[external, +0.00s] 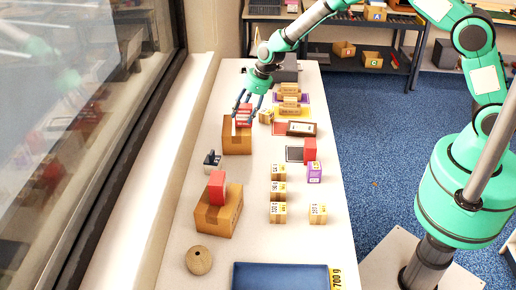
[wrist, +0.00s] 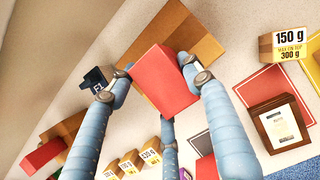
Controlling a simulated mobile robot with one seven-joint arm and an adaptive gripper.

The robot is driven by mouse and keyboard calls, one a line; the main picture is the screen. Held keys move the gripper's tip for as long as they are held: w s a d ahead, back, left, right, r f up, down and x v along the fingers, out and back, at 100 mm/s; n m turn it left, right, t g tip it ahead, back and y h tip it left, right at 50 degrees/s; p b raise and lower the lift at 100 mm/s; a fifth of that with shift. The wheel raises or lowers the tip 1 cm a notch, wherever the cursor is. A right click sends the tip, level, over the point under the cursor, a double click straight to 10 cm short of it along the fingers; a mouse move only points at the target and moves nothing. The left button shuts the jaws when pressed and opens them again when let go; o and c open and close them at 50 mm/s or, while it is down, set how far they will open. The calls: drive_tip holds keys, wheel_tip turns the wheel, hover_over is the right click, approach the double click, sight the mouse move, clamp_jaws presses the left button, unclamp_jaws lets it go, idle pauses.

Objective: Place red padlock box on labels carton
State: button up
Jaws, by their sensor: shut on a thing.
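My gripper (external: 246,106) is shut on a red box, which I take for the red padlock box (wrist: 165,84); it also shows in the external view (external: 243,112). In the wrist view the box sits between the blue fingers, its plain red face toward the camera. Directly below or behind it is an open-looking brown carton (external: 237,142), also in the wrist view (wrist: 195,38). Whether the box touches this carton I cannot tell. A second brown carton (external: 207,217) stands nearer the front, with another red box (external: 217,187) upright on it. No carton's lettering is legible, so which is the labels carton is unclear.
A small black-and-white device (external: 212,160) stands between the two cartons. Small weight-labelled cartons (external: 278,190) stand to the right. A dark framed box (external: 300,129) lies near the right edge. A blue tray (external: 280,277) and a tape roll (external: 199,260) are in front.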

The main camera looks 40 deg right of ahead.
idle(0.3)
drive_tip(key=o, duration=1.4)
drive_tip(key=shift+f, duration=0.15)
drive_tip(key=shift+c, duration=0.2)
drive_tip(key=v, duration=1.2)
drive_tip(key=shift+p, duration=0.35)
